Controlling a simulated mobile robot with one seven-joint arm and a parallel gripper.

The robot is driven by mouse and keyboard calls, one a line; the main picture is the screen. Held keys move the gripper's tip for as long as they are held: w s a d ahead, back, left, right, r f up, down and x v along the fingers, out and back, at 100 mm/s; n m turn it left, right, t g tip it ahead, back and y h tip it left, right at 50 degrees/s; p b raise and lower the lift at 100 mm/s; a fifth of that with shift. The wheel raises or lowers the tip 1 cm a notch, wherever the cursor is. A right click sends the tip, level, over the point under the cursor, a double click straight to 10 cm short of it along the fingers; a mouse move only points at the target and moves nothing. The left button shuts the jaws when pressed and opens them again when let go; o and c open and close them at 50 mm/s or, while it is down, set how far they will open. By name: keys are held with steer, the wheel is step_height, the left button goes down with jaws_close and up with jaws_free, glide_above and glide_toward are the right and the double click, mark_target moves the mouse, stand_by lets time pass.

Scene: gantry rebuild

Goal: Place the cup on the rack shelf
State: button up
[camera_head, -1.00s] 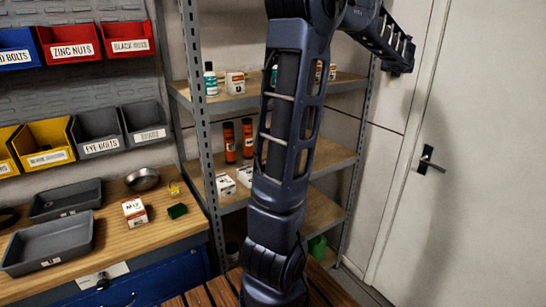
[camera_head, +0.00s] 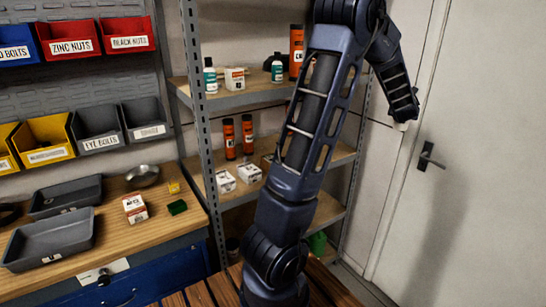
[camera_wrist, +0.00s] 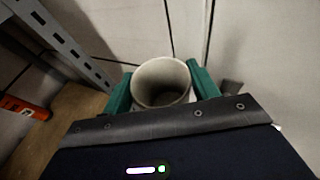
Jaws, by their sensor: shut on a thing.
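My gripper (camera_wrist: 161,86) has its green fingers closed on the two sides of a pale round cup (camera_wrist: 161,70). I look into the cup's open mouth in the wrist view, and its base is hidden. In the head view my gripper (camera_head: 402,116) hangs at the right, in front of the wall beside the door, with only a small pale bit of the cup showing at its tip. The rack's upper shelf (camera_head: 243,98) is to the left of the gripper. The wrist view shows a wooden shelf surface (camera_wrist: 75,122) to the left of the cup, apart from it.
Bottles, a box and an orange canister (camera_head: 297,48) stand on the upper shelf. Orange cans (camera_head: 229,139) and white boxes (camera_head: 249,173) stand on the middle shelf. A metal upright (camera_wrist: 62,40) shows in the wrist view. A workbench (camera_head: 160,225) stands left; a door (camera_head: 480,150) is right.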

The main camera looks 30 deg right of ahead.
steer(key=w+a+f+n+t+y, duration=0.6)
steer(key=w+f+n, duration=0.1)
steer(key=w+f, duration=0.45)
steer(key=w+a+n+y, duration=1.2)
steer(key=w+a+y, duration=0.2)
steer(key=w+a, duration=0.25)
steer(key=shift+g, duration=0.4)
steer(key=f, duration=0.6)
steer(key=a+f, duration=0.1)
steer(key=f, duration=0.2)
steer(key=shift+s+f, duration=0.3)
steer(key=shift+f, duration=0.1)
steer(key=shift+f, duration=0.2)
steer(key=o, duration=1)
steer(key=shift+d, duration=0.1)
steer(key=shift+o, duration=0.2)
steer(key=shift+r, duration=0.1)
